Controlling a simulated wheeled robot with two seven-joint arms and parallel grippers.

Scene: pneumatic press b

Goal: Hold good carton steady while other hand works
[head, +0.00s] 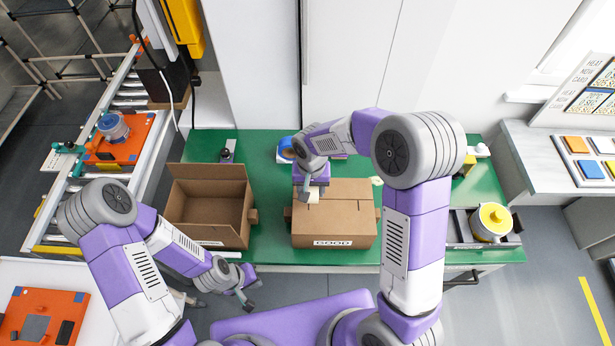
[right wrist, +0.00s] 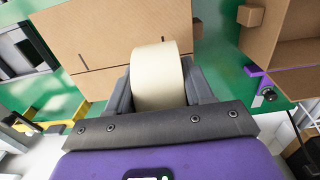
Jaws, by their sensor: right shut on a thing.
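The good carton (head: 338,215) is a brown box labelled GOOD on its near face, standing on the green table. Its top flaps look folded down, with a seam across the top. My right gripper (head: 312,196) is over the carton's far left part. In the right wrist view it is shut on a cream roll (right wrist: 158,76), apparently tape, in front of the carton top (right wrist: 105,30). Whether the roll touches the carton is unclear. My left gripper (head: 246,300) is low in front of the table's near edge, apart from the carton; its jaw opening is not clear.
An open empty carton (head: 208,207) stands left of the good carton, with a gap between. A yellow-topped round part (head: 491,222) sits at the table's right end. A conveyor (head: 105,180) with an orange tray (head: 118,148) runs on the left.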

